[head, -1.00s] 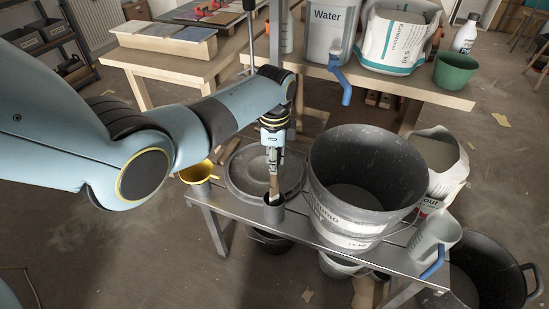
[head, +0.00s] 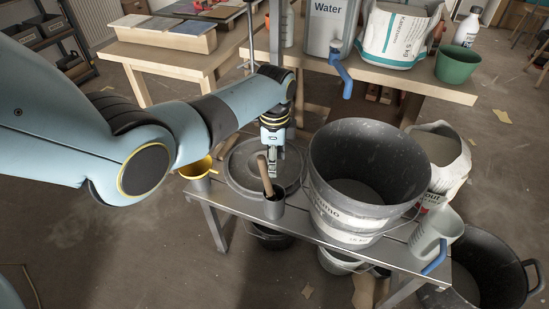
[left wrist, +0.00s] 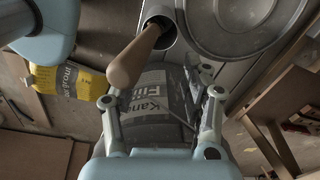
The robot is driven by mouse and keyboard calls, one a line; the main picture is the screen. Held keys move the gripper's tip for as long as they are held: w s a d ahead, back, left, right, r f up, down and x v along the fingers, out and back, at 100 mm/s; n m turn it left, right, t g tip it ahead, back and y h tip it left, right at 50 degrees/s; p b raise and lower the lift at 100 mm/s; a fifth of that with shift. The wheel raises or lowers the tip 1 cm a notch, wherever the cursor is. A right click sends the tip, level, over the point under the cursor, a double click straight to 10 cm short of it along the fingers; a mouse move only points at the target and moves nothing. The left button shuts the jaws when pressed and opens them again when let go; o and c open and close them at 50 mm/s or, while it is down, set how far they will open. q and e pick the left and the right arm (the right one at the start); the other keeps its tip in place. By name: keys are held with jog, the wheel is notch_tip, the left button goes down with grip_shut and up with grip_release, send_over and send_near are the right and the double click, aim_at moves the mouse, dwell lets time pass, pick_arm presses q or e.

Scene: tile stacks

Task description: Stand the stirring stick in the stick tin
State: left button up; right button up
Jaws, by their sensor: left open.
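The stirring stick (head: 265,175) stands in the grey stick tin (head: 275,209) on the metal bench, leaning to the upper left with its wooden end above the rim. In the left wrist view, the stick (left wrist: 133,58) leans out of the mouth of the tin (left wrist: 161,22). My left gripper (head: 273,169) is open and empty, just behind the stick and apart from it. Its two spread fingers also show in the left wrist view (left wrist: 161,97). The lower end of the stick is hidden inside the tin. My right gripper is not in view.
A large black bucket (head: 340,205) stands close right of the tin. A round grey lid (head: 238,172) lies behind it.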

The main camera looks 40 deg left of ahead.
pick_arm(q)
notch_tip(320, 180, up, 12)
dwell(0.5)
dwell(0.6)
